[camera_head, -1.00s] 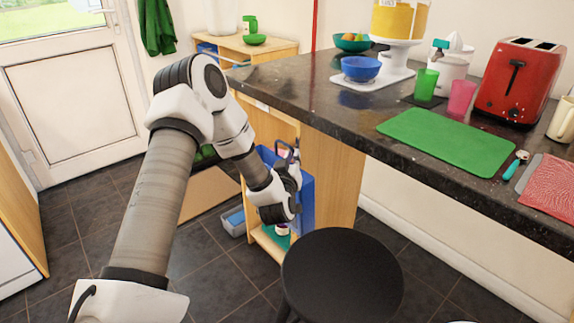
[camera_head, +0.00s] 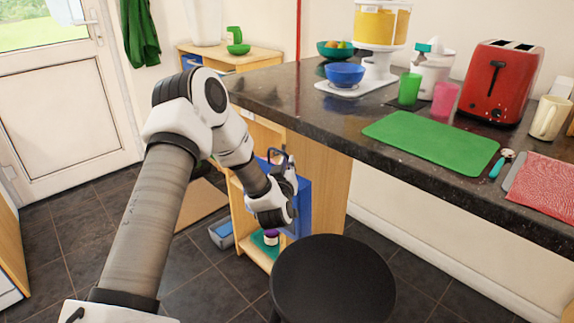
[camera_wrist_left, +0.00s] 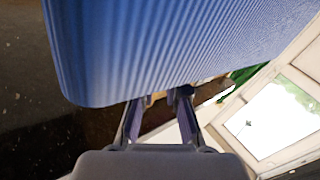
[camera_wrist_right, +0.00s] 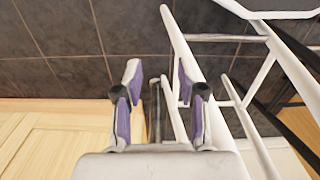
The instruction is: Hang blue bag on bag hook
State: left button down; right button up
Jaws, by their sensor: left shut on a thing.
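The blue bag (camera_head: 304,207) hangs beside the wooden end of the counter, partly behind my left gripper (camera_head: 284,163). It fills the upper part of the left wrist view as a ribbed blue surface (camera_wrist_left: 180,45). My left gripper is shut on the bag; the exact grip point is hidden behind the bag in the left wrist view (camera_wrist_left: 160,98). I cannot make out the bag hook in any view. My right gripper (camera_wrist_right: 160,90) shows only in its own wrist view, with its fingers apart and white bars near and behind them.
A black round stool (camera_head: 333,280) stands just in front of the bag. The dark counter (camera_head: 300,105) overhangs above, with a green mat (camera_head: 430,142) and a red toaster (camera_head: 500,80) on it. Open shelves (camera_head: 250,245) are beside the bag. Tiled floor at left is mostly clear.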

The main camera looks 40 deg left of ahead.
pick_arm(q)
jog(key=c, duration=1.1)
grip_release()
jog(key=v, duration=1.2)
jog(key=shift+s, duration=0.1)
